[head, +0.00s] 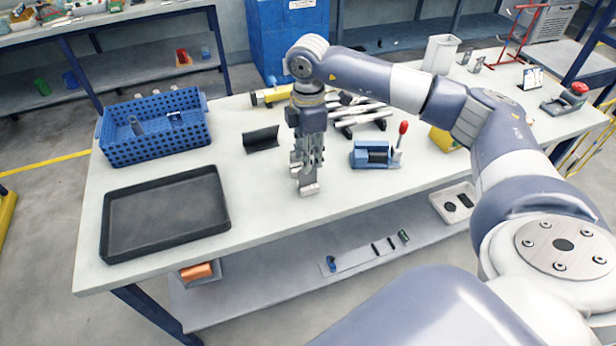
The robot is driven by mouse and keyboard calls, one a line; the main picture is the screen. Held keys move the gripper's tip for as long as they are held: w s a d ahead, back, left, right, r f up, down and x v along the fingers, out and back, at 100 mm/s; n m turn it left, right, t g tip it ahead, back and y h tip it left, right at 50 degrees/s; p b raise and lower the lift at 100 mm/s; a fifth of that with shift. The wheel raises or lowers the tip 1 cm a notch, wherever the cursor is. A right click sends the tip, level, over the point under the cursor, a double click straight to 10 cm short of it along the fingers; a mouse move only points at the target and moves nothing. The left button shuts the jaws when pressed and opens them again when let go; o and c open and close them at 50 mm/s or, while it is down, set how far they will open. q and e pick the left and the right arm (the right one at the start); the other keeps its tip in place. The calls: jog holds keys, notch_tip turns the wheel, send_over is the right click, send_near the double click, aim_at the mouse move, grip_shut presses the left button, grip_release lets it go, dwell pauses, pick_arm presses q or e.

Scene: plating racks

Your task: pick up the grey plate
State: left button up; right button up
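My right gripper (308,186) points straight down over the middle of the white table, near its front edge. Its fingers look close together, and a small light-grey piece shows at their tips. I cannot tell whether that piece is part of the fingers or a grey plate, or whether the fingers touch the tabletop. No other thing on the tabletop clearly stands out as a grey plate. My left gripper is not in view.
A black tray (165,212) and a blue basket (155,128) are on the left. A dark angled bracket (262,139) stands left of the gripper. A blue fixture (372,155) with a red-knobbed lever is on the right. Metal rods (355,112) lie behind.

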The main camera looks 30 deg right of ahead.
aim_at(308, 179)
notch_tip(308, 179, down, 4)
jog(key=shift+w+f+p, duration=0.1)
jog(key=shift+p, duration=1)
jog(key=shift+f, duration=0.5)
grip_shut()
